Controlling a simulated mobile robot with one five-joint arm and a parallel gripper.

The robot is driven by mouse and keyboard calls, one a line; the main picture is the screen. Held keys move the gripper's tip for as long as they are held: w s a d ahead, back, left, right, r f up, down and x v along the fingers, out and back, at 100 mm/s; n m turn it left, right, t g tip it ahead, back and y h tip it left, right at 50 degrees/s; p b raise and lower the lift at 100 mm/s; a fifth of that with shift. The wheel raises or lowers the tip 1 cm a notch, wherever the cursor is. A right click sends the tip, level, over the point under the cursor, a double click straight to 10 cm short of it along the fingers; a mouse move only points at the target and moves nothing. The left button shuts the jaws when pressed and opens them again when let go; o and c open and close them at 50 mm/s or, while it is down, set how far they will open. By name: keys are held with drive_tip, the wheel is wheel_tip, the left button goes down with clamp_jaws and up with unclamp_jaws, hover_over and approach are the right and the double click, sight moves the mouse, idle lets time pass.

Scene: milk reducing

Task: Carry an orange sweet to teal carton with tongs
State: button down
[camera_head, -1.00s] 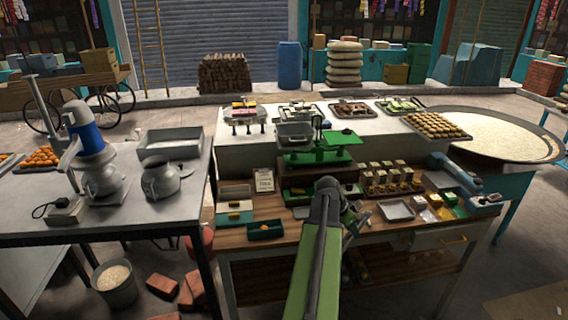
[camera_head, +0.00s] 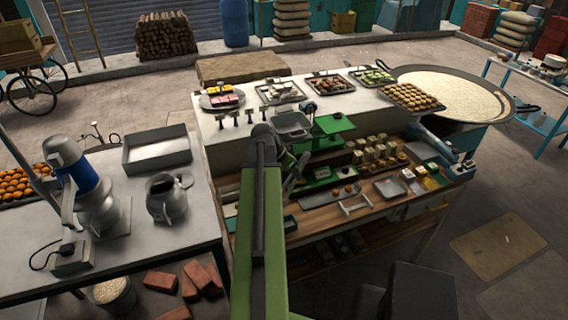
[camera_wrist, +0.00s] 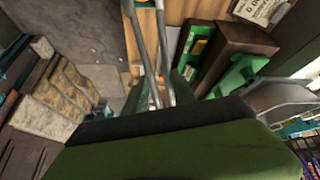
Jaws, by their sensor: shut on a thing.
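My gripper (camera_head: 296,168) is at the end of my green arm, raised over the left part of the low wooden counter. It is shut on metal tongs (camera_head: 291,184), whose two long bars (camera_wrist: 150,40) run up the wrist view. Orange sweets (camera_head: 349,188) lie in a dark tray on the counter, right of my gripper. A dark teal open carton (camera_head: 290,223) sits at the counter's front left, partly hidden by my arm.
A pale H-shaped stand (camera_head: 355,203) is on the counter, near a grey tray (camera_head: 390,187).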

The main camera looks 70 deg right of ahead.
wheel_tip(320, 180, down, 9)
drive_tip(key=b, duration=0.9)
drive_tip(key=shift+s, duration=0.3)
drive_tip(key=c, duration=1.6)
unclamp_jaws()
wheel_tip(320, 180, up, 10)
drive_tip(key=p, duration=1)
